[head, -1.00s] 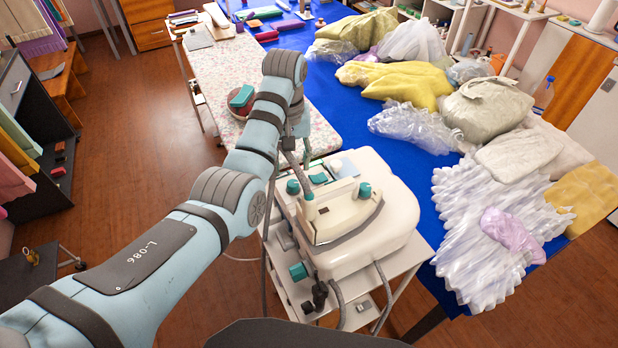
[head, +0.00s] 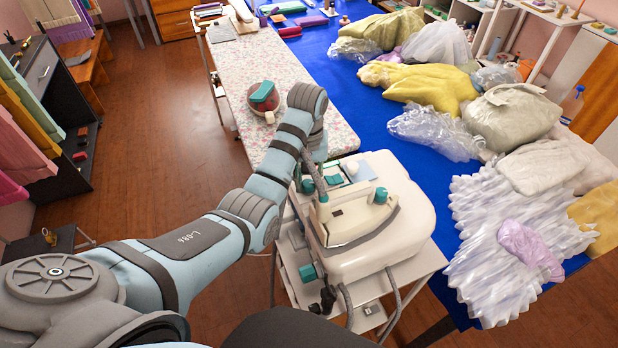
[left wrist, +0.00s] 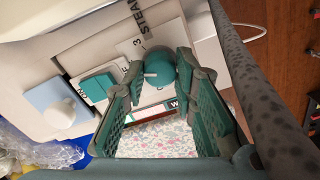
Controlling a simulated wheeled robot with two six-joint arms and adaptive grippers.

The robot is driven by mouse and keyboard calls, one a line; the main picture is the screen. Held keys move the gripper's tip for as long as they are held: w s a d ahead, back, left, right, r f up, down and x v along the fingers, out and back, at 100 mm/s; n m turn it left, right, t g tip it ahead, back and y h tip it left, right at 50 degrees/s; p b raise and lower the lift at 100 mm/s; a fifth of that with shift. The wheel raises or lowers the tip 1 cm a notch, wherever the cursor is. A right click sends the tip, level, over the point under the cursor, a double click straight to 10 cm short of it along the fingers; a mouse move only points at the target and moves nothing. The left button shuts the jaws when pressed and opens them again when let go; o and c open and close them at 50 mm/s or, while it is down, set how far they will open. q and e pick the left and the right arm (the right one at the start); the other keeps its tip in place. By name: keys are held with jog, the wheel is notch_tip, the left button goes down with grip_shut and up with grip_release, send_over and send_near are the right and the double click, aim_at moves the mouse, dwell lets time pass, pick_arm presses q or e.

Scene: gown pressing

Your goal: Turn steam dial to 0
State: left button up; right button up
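The steam dial (left wrist: 159,62) is a round teal knob with a white pointer mark on the pale panel of the steam unit (head: 405,222). Beside it are the printed word STEAM and a 3. My left gripper (left wrist: 162,76) is open, with teal ridged pads either side of the dial. The dial shows between the fingertips; I cannot tell if they touch it. In the head view, my left arm reaches down behind the unit's far left corner, and the dial cannot be made out there. My right gripper is out of view.
A cream iron (head: 352,219) rests on top of the unit, close to my left arm. The unit stands on a white cart (head: 425,262). A floral ironing board (head: 240,65) lies beyond, and a blue table (head: 385,130) with bagged garments is at the right.

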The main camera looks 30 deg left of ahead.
pick_arm(q)
grip_shut()
jog(key=n, duration=1.3)
jog(key=shift+n, duration=0.3)
jog(key=shift+r+n, duration=0.1)
jog(key=shift+n, duration=2.1)
